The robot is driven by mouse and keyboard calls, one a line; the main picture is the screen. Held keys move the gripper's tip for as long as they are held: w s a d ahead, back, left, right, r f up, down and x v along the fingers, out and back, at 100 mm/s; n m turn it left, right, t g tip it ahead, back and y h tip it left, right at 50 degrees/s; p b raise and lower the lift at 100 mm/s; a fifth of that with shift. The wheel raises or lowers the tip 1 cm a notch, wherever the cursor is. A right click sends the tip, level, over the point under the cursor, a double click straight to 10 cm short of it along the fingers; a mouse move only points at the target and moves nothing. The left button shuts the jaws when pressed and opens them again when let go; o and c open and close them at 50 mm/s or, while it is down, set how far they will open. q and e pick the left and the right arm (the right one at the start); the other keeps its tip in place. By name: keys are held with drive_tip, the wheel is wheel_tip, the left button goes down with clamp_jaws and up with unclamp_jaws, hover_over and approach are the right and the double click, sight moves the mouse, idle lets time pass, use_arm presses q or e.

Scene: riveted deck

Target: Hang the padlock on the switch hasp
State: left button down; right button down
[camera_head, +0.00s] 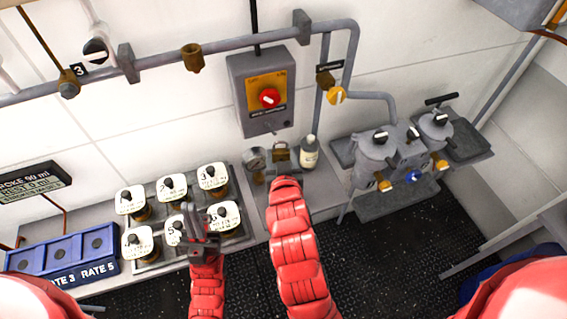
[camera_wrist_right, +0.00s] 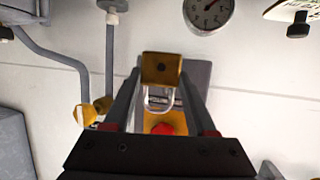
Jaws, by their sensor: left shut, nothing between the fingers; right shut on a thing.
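A brass padlock (camera_head: 281,152) is held in my right gripper (camera_head: 282,160), below the switch box and apart from it. In the right wrist view the padlock (camera_wrist_right: 161,69) sits between the fingertips, its pale shackle (camera_wrist_right: 158,99) showing against the switch box. The grey switch box (camera_head: 246,108) hangs on the wall with a yellow plate and a red knob (camera_head: 269,98). The hasp is too small to make out clearly. My left gripper (camera_head: 193,222) is shut and empty over the tray of labelled jars.
A gauge (camera_head: 255,160) and a white bottle (camera_head: 309,153) stand on the bench either side of the padlock. Several labelled jars fill a tray (camera_head: 178,255) at left, beside a blue bin (camera_head: 62,250). A pipe (camera_head: 225,59) crosses above the box.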

drive_tip(key=shift+w, duration=0.35)
drive_tip(key=shift+w+a+r, duration=0.1)
drive_tip(key=shift+w+a, duration=0.05)
drive_tip(key=shift+w, duration=0.1)
drive_tip(key=shift+w+a+f, duration=0.1)
drive_tip(key=shift+w+a, duration=0.05)
drive_tip(key=shift+w, duration=0.25)
drive_tip(key=shift+w+a+f, duration=0.1)
drive_tip(key=shift+w+a, duration=0.05)
drive_tip(key=shift+w, duration=0.25)
drive_tip(key=shift+a+b+x, duration=0.2)
drive_tip(key=shift+b+x, duration=0.35)
drive_tip(key=shift+x, duration=0.35)
drive_tip(key=shift+a+b+x, duration=0.2)
drive_tip(key=shift+b+x, duration=0.3)
drive_tip(key=shift+x, duration=0.35)
drive_tip(key=shift+f, duration=0.1)
drive_tip(key=shift+c, duration=0.6)
unclamp_jaws()
